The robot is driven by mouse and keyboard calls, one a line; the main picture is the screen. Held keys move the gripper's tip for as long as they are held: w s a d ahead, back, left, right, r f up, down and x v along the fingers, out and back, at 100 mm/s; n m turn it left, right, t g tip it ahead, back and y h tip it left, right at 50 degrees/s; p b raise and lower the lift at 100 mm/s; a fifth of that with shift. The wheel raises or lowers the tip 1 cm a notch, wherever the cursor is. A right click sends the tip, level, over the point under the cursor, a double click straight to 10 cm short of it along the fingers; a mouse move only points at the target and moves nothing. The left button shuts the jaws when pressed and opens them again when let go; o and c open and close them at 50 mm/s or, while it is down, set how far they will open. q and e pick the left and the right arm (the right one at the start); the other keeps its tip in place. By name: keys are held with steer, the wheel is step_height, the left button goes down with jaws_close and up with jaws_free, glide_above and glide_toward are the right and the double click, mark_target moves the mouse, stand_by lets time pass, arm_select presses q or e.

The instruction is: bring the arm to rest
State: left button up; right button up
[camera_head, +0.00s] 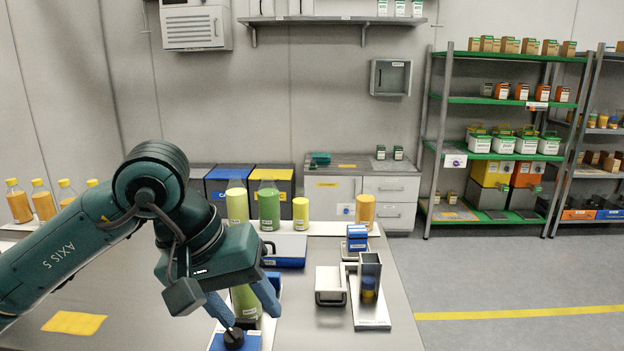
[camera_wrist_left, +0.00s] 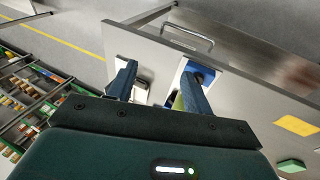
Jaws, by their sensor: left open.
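My left arm comes in from the left in the head view, and my left gripper (camera_head: 252,312) is over the worktable (camera_head: 405,325) with its fingers pointing down. The fingers are apart. A green cylinder (camera_head: 243,300) shows behind and between the fingers. A blue plate with a dark knob (camera_head: 233,339) lies just below the left fingertip; I cannot tell whether they touch. In the left wrist view the two blue fingers of the left gripper (camera_wrist_left: 158,90) are spread, with white and blue parts beyond them. My right gripper is not in view.
Green and yellow cylinders (camera_head: 268,206) stand at the table's back. A metal fixture with a square tube (camera_head: 370,283) and a white box (camera_head: 329,285) are to the right. A yellow mat (camera_head: 74,323) lies at left. Shelves (camera_head: 440,155) stand across open floor.

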arm_select(q)
steer(key=s+d+r+n+g+h+p, duration=0.1)
steer(key=s+d+r+n+g+h, duration=0.1)
steer(key=s+d+n+g+h, duration=0.35)
steer(key=s+d+r+n+g+h+p, duration=0.1)
steer(key=s+d+r+n+g+h, duration=0.1)
steer(key=d+n+h, duration=0.55)
steer(key=w+a+f+n+t+p, duration=0.1)
steer(key=w+a+f+n+t, duration=0.25)
steer(key=n+t, duration=1)
steer(key=w+a+f+n+t+p, duration=0.1)
steer(key=w+a+f+n+t, duration=0.4)
steer(key=n, duration=1.4)
steer(key=a+f+n+t+y, duration=0.55)
steer(key=f+n+y, duration=0.35)
steer(key=n, duration=0.4)
steer(key=s+a+f+n+g+y, duration=0.2)
steer(key=s+f+n+g, duration=0.2)
steer(key=f, duration=0.4)
steer(key=s+a+f+n+g+y+p, duration=0.1)
steer(key=s+a+f+n+g+y, duration=0.1)
steer(key=s+f+n, duration=0.4)
step_height(320, 180, down, 3)
steer(key=shift+s+a+f+n+g+y, duration=0.1)
steer(key=shift+s+a+n+g+y, duration=0.3)
steer(key=shift+s+g, duration=0.6)
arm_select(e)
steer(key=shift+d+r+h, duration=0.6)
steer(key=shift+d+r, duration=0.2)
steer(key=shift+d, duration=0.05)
